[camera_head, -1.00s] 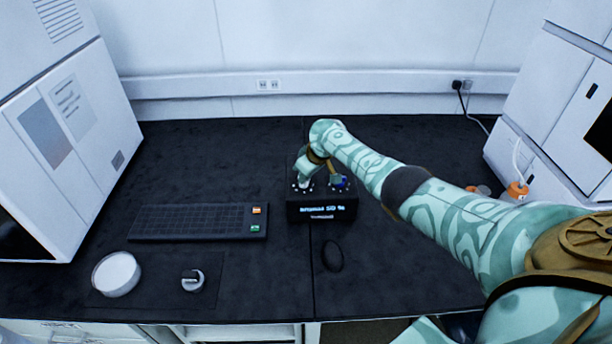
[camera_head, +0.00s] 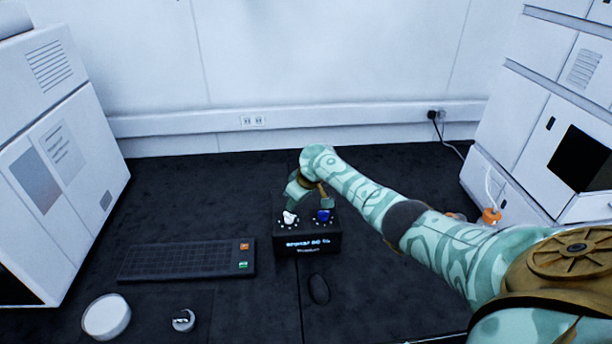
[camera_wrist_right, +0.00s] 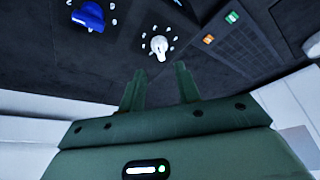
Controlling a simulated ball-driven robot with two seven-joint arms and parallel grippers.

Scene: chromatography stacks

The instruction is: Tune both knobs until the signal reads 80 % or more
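A black box (camera_head: 307,245) stands on the dark bench in the head view. On its top are a white knob (camera_head: 289,217) at left and a blue knob (camera_head: 323,215) at right, each ringed by pale marks. The lit front display is blurred; it seems to read 80 %. My right gripper (camera_head: 308,203) is above and behind the knobs. In the right wrist view its two fingers (camera_wrist_right: 159,82) are apart with nothing between them. The white knob (camera_wrist_right: 159,45) lies beyond the fingertips and the blue knob (camera_wrist_right: 89,16) to the left. My left gripper is out of view.
A black keyboard (camera_head: 180,262) lies left of the box, and a dark mouse (camera_head: 319,289) in front. A white round dish (camera_head: 106,316) and a small metal item (camera_head: 183,320) sit front left. White instruments (camera_head: 45,150) flank the bench.

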